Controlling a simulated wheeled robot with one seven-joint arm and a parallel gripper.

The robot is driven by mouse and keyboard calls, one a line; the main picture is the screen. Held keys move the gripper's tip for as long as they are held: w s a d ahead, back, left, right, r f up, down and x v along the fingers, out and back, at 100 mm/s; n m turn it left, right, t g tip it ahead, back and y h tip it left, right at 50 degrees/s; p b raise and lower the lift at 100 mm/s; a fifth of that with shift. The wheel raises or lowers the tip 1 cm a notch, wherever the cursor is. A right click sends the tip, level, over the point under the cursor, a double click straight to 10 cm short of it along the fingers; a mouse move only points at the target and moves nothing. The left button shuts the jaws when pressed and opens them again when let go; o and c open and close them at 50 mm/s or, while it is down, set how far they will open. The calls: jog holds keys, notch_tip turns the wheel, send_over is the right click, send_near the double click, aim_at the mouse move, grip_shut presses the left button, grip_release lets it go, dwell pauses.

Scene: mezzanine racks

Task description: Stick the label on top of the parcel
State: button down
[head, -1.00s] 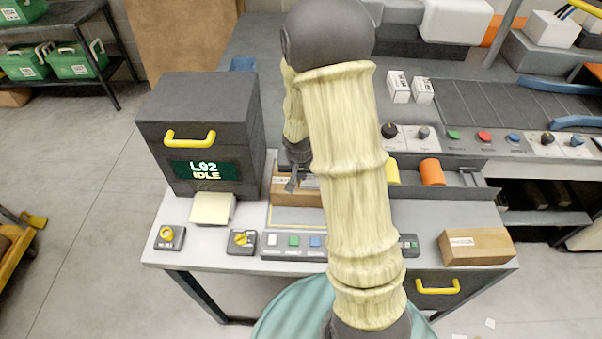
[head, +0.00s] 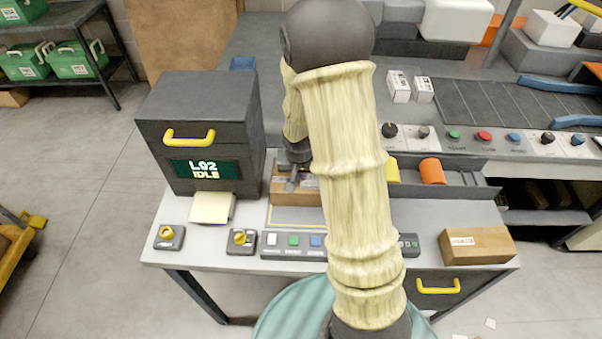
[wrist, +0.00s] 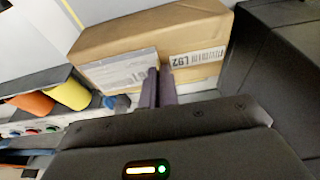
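The parcel (wrist: 140,32) is a brown carton, also visible in the head view (head: 290,195), largely hidden by my arm there. In the wrist view it shows two white labels on the face toward my gripper: a larger one (wrist: 120,72) at left and a smaller one marked L92 (wrist: 198,57) at right. My gripper (wrist: 159,72) has its fingertips close together at the parcel, between the two labels. I cannot tell whether anything thin is pinched between them. In the head view my gripper (head: 292,184) is just at the parcel.
A dark printer (head: 200,125) reading IDLE stands left, with a pale sheet (head: 211,207) at its front. Knobs and a button strip (head: 295,243) line the table's front. Another carton (head: 478,246) lies right. Orange (head: 432,171) and yellow rolls stand behind.

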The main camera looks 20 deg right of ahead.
jog(key=shift+s+f, duration=0.1)
dwell(0.3)
jog(key=c, duration=1.3)
grip_release()
notch_tip(320, 180, up, 7)
jog(key=p, duration=0.5)
jog(key=shift+p, duration=0.4)
